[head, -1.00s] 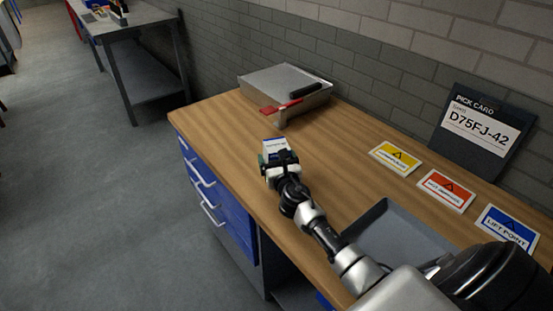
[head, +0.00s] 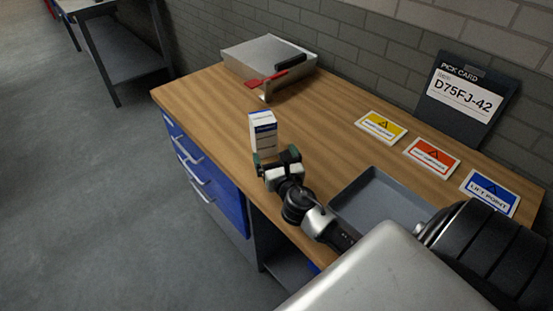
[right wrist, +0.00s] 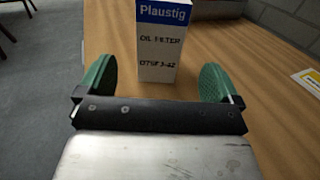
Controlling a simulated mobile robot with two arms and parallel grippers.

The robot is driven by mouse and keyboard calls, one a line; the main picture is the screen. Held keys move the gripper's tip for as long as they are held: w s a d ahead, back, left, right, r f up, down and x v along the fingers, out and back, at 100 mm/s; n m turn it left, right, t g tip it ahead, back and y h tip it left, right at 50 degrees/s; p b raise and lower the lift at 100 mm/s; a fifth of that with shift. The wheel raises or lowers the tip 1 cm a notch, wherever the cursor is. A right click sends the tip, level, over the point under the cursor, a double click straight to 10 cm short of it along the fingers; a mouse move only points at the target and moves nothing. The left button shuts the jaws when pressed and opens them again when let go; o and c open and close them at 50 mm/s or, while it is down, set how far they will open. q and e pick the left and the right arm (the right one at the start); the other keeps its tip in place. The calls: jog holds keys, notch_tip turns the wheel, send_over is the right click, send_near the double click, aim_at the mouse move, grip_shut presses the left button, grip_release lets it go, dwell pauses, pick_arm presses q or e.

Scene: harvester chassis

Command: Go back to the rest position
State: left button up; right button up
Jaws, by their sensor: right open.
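My right gripper (head: 277,158) is open and empty above the wooden workbench (head: 215,120). In the right wrist view its two green fingers (right wrist: 158,80) are spread apart. An oil filter box (head: 263,133), white with a blue top band, stands upright on the bench just beyond the fingertips. In the right wrist view the box (right wrist: 163,45) shows the words "Plaustig" and "OIL FILTER". A part number is printed below, and it is hard to read. My left gripper is not in view.
A metal box (head: 262,62) with a red-handled tool (head: 268,79) sits at the back. Yellow (head: 381,126), red (head: 432,157) and blue (head: 490,191) label cards lie before the pick card "D75FJ-42" (head: 465,95). A grey tray (head: 372,200) lies near my right arm.

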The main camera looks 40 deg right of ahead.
jog(key=shift+s+a, duration=0.2)
jog(key=shift+s, duration=0.45)
